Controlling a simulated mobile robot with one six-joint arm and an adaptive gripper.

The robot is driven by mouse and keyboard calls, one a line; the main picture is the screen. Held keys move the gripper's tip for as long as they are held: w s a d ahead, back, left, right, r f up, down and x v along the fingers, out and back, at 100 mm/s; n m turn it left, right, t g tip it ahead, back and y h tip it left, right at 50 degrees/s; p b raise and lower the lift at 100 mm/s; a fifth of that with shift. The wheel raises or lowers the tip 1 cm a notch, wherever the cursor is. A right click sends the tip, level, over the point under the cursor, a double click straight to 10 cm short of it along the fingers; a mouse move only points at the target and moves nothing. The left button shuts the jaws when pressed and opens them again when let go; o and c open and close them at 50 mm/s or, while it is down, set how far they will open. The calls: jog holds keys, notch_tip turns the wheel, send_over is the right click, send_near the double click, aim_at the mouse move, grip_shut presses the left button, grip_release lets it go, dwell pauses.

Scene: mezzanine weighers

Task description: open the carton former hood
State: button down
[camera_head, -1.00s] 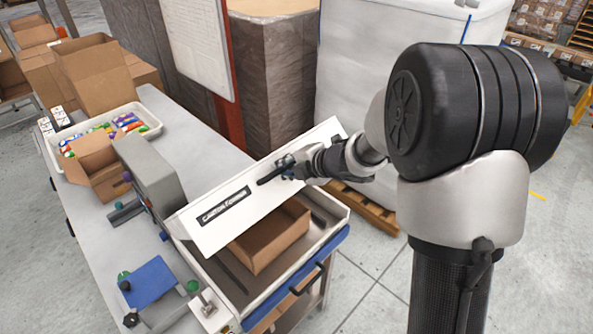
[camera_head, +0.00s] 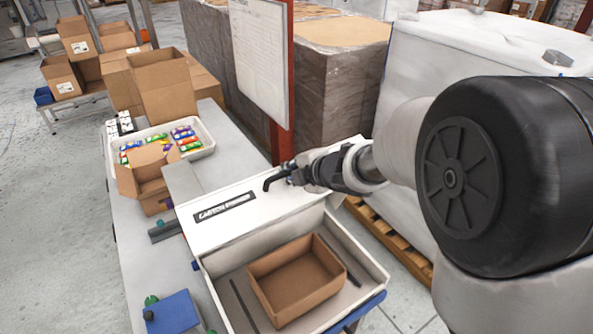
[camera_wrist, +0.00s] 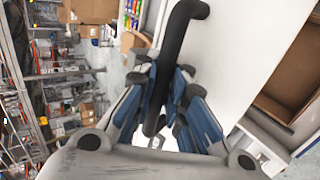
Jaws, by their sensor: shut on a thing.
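The carton former hood (camera_head: 240,212) is a white panel with a black label, tilted up over its machine box in the head view. Its black handle (camera_head: 276,180) is at the panel's right part. It also shows in the wrist view as a black curved bar (camera_wrist: 176,40). My gripper (camera_head: 292,174) is at the handle, and in the wrist view its blue-padded fingers (camera_wrist: 165,105) are on either side of the bar, shut on it. Below the raised hood, an open brown carton (camera_head: 297,278) sits inside the white box (camera_head: 372,275).
A white tray of colourful packets (camera_head: 205,135) and an open carton (camera_head: 150,180) stand on the bench to the left. A signboard (camera_head: 260,65) on a red post stands behind the hood. A wrapped pallet load (camera_head: 470,50) stands behind my arm.

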jog(key=shift+w+r, duration=0.1)
jog(key=shift+r, duration=0.1)
jog(key=c, duration=2.1)
grip_release()
jog(key=o, duration=0.4)
jog(key=shift+s+d, duration=0.1)
jog(key=shift+s, duration=0.2)
jog(key=shift+o, duration=0.3)
jog(key=shift+w, duration=0.1)
jog(key=shift+f, duration=0.1)
jog(key=v, duration=1.2)
